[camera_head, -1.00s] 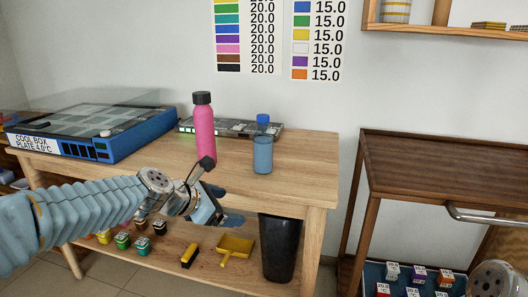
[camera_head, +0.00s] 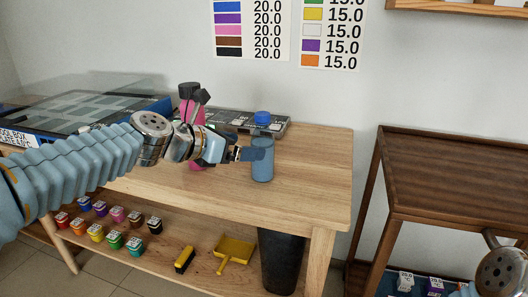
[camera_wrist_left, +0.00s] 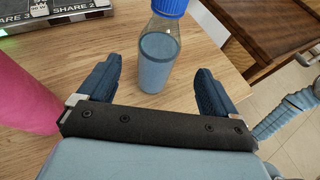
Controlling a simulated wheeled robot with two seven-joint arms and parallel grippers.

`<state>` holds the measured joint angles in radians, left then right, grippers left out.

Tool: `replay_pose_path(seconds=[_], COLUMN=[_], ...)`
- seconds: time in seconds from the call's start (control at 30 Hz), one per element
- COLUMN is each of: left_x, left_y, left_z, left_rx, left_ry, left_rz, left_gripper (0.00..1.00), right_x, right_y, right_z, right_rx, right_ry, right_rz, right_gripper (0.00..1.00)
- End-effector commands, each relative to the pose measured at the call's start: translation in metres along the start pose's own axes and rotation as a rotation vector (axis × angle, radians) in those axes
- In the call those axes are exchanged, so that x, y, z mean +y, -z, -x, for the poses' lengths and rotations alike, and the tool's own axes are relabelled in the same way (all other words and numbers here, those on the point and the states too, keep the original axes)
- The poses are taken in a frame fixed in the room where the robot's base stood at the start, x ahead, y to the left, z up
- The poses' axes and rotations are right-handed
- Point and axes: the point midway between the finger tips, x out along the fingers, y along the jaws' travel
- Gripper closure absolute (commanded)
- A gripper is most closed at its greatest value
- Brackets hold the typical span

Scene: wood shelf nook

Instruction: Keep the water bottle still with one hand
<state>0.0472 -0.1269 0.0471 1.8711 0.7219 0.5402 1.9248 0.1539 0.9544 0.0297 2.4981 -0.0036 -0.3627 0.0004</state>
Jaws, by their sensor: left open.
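The water bottle (camera_head: 262,168) is clear with bluish liquid and a blue cap. It stands upright on the wooden table, and it also shows in the left wrist view (camera_wrist_left: 158,62). My left gripper (camera_head: 250,153) is open at the bottle's left side, level with its upper body. In the left wrist view the two fingers (camera_wrist_left: 160,75) lie on either side of the bottle, with a gap on both sides. In the head view a finger overlaps part of the bottle. My right gripper is not visible; only part of my right arm shows at the lower right.
A pink bottle (camera_head: 198,118) with a dark cap stands behind my left wrist, partly hidden; it is close on the left in the wrist view (camera_wrist_left: 22,95). A flat device (camera_head: 235,122) lies behind. A cool box (camera_head: 60,115) is at left. The table's right end is clear.

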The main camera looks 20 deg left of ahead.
Motion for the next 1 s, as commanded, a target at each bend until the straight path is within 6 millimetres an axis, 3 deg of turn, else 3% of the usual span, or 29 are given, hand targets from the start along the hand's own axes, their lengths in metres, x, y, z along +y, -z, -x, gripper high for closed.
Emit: replay_pose_path(seconds=[0.1,0.37,0.6,0.9,1.0], left_x=[0.000,0.000,0.003,0.003,0.003], left_y=[0.001,0.002,0.004,0.004,0.004], left_z=[-0.025,-0.050,-0.087,-0.096,-0.095], left_rx=[0.001,0.000,0.001,0.000,0.000], left_ry=[0.002,0.001,0.000,-0.001,-0.001], left_rz=[-0.001,-0.001,-0.001,-0.001,-0.001], left_gripper=[0.08,0.08,0.08,0.08,0.20], right_x=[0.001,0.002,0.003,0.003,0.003], right_y=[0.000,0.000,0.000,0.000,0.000], right_z=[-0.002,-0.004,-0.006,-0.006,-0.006], right_rx=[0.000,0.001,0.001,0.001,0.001], right_ry=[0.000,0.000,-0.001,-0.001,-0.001], right_rz=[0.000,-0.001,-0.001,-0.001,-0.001], right_gripper=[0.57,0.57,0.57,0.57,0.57])
